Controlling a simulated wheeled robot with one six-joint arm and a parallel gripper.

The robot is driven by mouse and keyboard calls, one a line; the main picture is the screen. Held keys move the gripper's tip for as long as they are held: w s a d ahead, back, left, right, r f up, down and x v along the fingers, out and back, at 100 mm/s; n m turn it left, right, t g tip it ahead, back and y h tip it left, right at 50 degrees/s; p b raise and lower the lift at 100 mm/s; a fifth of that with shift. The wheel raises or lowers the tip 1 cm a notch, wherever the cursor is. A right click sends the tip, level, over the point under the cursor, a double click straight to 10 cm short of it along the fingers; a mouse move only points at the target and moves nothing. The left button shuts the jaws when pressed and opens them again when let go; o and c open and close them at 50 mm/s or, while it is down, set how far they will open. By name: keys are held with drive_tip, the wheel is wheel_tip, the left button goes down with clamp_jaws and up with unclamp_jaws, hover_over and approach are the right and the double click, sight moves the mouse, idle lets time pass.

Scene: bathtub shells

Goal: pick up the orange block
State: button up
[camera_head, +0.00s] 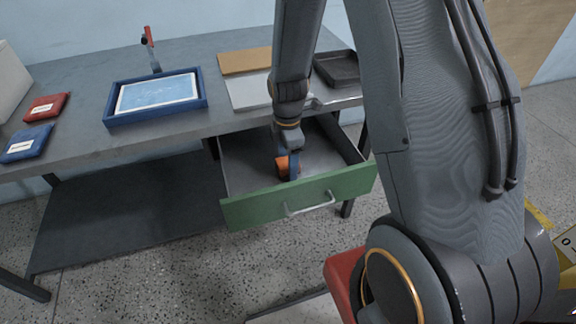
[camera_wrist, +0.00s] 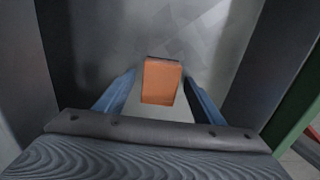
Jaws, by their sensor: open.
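The orange block (camera_head: 282,165) lies inside the open drawer, partly hidden behind my gripper in the head view. In the wrist view the orange block (camera_wrist: 161,81) is near the middle, between and a little beyond the fingertips. My gripper (camera_head: 289,168) reaches down into the drawer. In the wrist view its two blue fingers (camera_wrist: 163,84) are apart, one on each side of the block, with a visible gap on both sides. The drawer has a green front (camera_head: 300,195) with a pale handle and a grey inside.
The drawer's walls stand close around my gripper. On the table (camera_head: 100,75) above are a blue tray (camera_head: 155,97) with a light-blue panel, a red pouch (camera_head: 47,107), a blue pouch (camera_head: 27,142), a dark tray (camera_head: 336,69) and a brown folder (camera_head: 244,61).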

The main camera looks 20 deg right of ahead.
drive_tip(key=c, duration=1.3)
wheel_tip(320, 180, up, 10)
